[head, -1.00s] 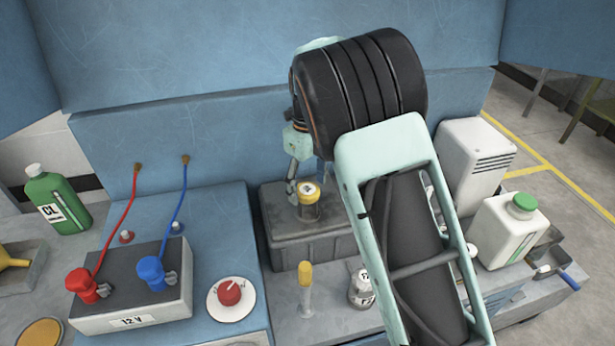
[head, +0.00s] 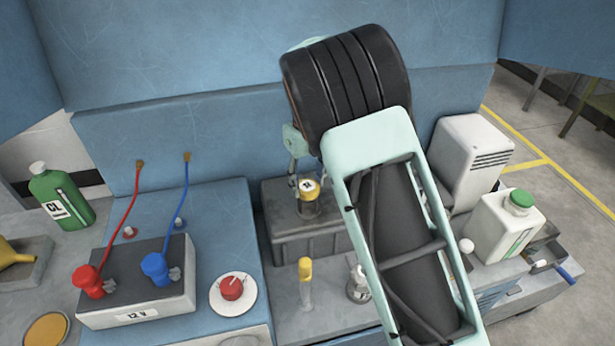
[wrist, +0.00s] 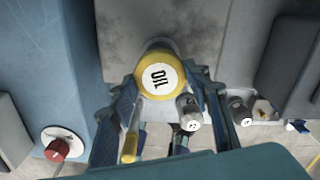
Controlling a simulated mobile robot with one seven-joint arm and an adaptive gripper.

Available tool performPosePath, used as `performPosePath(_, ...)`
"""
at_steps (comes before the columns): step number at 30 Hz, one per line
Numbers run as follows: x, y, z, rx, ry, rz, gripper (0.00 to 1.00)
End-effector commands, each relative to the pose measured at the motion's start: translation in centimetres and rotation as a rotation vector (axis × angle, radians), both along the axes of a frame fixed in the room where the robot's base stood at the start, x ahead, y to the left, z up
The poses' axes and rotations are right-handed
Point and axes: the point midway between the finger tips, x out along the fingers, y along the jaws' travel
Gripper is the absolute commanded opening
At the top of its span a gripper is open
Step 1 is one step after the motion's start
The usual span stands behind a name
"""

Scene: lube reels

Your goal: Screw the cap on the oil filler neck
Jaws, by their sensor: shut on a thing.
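The yellow oil cap (head: 308,188), round with a white label, sits over the oil filler neck (head: 309,207) on top of the dark grey housing (head: 285,238). In the wrist view the cap (wrist: 158,76) lies between my fingers, its label facing the camera. My gripper (wrist: 160,80) is shut on the cap from above. In the head view my gripper (head: 300,175) is partly hidden behind my own arm. The cap hides most of the neck in the wrist view, and I cannot tell whether it is fully seated.
A yellow-handled tool (head: 305,284) stands in front of the housing, beside a small labelled bottle (head: 358,285). The 12 V battery (head: 137,300) and red knob (head: 232,288) are at left. A white jug (head: 503,228) stands at right. A blue wall (head: 220,145) rises behind.

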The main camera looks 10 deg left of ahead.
Motion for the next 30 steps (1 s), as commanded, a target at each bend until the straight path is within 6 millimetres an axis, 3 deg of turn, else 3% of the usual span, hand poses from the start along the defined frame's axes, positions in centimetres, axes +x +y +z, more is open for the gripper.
performPosePath(6,-0.02,0.02,0.19,0.0,0.0,-0.177,0.21)
performPosePath(19,-0.01,0.01,0.1,0.0,0.0,-0.224,0.21)
performPosePath(30,-0.1,0.0,0.24,-0.002,0.003,-0.469,0.21)
